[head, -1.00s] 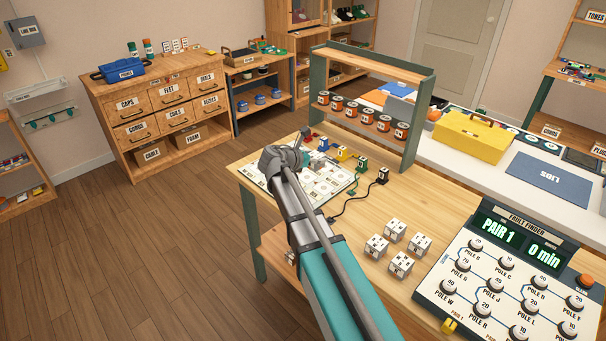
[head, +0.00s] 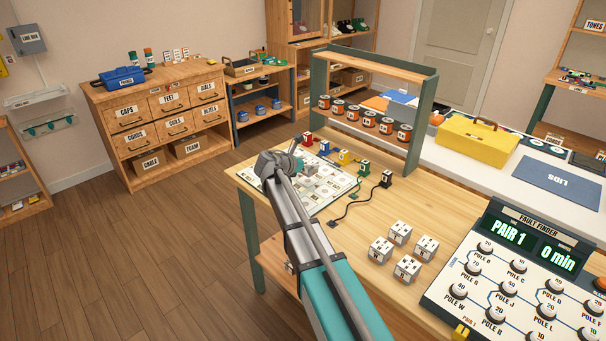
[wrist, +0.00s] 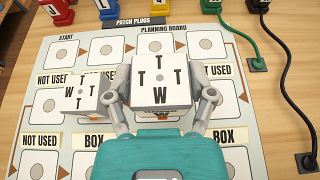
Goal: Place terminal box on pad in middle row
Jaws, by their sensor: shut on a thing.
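A white terminal box marked T, T, T and W (wrist: 160,82) is between the two fingers of my gripper (wrist: 161,100), which is shut on it. The box is over the planning board (wrist: 50,150), hiding a pad. Whether it touches the board cannot be told. A second white terminal box (wrist: 82,96) stands on the board just left of the held one, on a pad in a row marked not used. In the head view my gripper (head: 280,165) is over the board (head: 330,200), and my arm hides part of it.
Several white terminal boxes (head: 400,233) stand on the table right of my arm. Colored patch plugs (head: 344,157) line the board's far edge, with a black cord (head: 350,207) to its right. A spool rack (head: 365,120) stands behind. The fault finder panel (head: 520,270) is at right.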

